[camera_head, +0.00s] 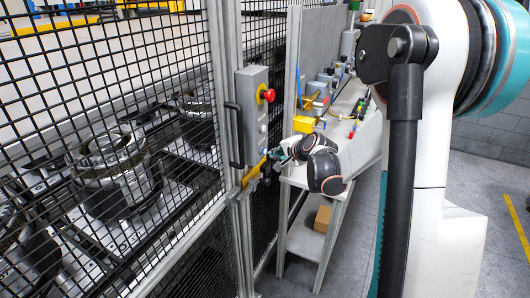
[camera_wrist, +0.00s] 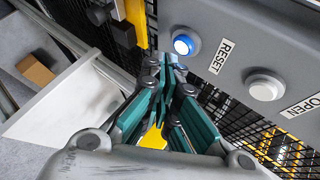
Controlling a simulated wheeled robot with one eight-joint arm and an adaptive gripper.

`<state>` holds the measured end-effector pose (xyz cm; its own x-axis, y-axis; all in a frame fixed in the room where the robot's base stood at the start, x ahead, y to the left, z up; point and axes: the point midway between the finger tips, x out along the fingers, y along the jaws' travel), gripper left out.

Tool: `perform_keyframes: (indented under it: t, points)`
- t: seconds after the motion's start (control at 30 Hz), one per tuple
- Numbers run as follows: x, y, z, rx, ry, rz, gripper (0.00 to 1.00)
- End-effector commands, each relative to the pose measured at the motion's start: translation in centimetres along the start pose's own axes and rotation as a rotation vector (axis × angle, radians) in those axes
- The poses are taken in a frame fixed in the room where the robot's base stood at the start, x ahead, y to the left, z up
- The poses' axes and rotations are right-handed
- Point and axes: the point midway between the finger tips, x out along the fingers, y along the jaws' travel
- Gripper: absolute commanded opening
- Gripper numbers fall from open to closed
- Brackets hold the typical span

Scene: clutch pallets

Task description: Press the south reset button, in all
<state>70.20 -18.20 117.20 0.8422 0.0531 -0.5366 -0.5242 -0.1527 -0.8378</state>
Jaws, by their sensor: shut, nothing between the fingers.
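A reset button (camera_wrist: 183,45), lit blue with a dark-blue ring, sits on a grey control box in the wrist view, beside a RESET label (camera_wrist: 221,56). No "south" marking is readable. In the head view the grey box (camera_head: 252,118) is mounted on the fence post and a small blue glow (camera_head: 263,151) shows low on it. My gripper (camera_wrist: 167,62) is shut and empty, its fingertips just left of and below the button in the wrist view. I cannot tell whether they touch it. My gripper also shows in the head view (camera_head: 275,154), close to the box.
A white button (camera_wrist: 265,85) beside an OPEN label (camera_wrist: 303,105) is on the same box. A red mushroom button (camera_head: 267,95) sticks out higher up. Mesh fence (camera_head: 110,50) stands left. A workbench (camera_head: 335,185) with clutter is behind my gripper, with a cardboard box (camera_head: 323,218) below.

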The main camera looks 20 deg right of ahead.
Motion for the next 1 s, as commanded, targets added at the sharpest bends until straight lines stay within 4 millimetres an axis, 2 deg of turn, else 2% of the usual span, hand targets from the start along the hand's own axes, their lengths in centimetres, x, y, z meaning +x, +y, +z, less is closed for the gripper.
perform_keyframes:
  t: [1.0]
  points:
    - [0.56, -0.45, 0.43, 0.0, 0.0, 0.0, 0.0]
